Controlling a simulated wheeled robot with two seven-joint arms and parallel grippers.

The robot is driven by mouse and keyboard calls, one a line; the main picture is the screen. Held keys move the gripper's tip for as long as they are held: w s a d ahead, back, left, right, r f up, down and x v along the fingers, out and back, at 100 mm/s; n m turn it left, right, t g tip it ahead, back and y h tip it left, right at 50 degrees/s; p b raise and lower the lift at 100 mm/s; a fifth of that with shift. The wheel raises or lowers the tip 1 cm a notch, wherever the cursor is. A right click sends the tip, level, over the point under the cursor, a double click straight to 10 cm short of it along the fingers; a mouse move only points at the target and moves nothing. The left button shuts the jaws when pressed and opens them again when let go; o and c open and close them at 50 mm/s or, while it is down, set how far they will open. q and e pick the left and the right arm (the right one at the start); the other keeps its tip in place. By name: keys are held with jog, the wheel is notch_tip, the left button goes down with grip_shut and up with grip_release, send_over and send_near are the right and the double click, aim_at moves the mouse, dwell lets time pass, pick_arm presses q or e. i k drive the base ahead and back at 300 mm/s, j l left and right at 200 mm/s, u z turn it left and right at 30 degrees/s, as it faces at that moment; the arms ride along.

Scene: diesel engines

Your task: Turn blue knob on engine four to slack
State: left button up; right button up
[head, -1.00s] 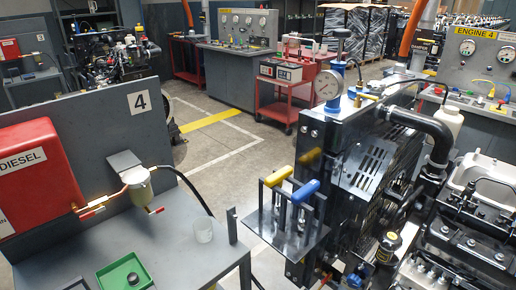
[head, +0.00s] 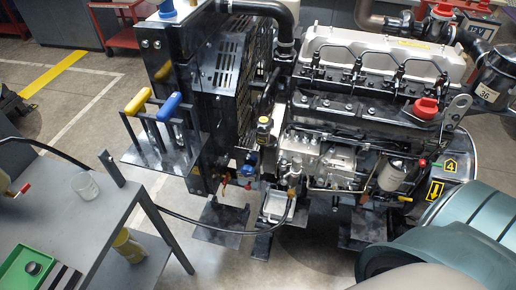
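Engine four (head: 370,110) fills the middle and right of the head view and bears a yellow label with a 4 (head: 450,166). A lever with a blue handle (head: 170,106) stands beside a lever with a yellow handle (head: 138,101) on a bracket left of the engine. Neither of my grippers is in view. A large teal and grey rounded part, likely my arm, covers the bottom right corner.
A grey table (head: 70,215) at the lower left carries a clear cup (head: 86,186) and a green tray (head: 28,262). A black hose (head: 225,232) runs from near the table to the engine. Open floor lies at the upper left.

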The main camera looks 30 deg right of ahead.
aim_at(247, 171)
jog(key=z, duration=0.9)
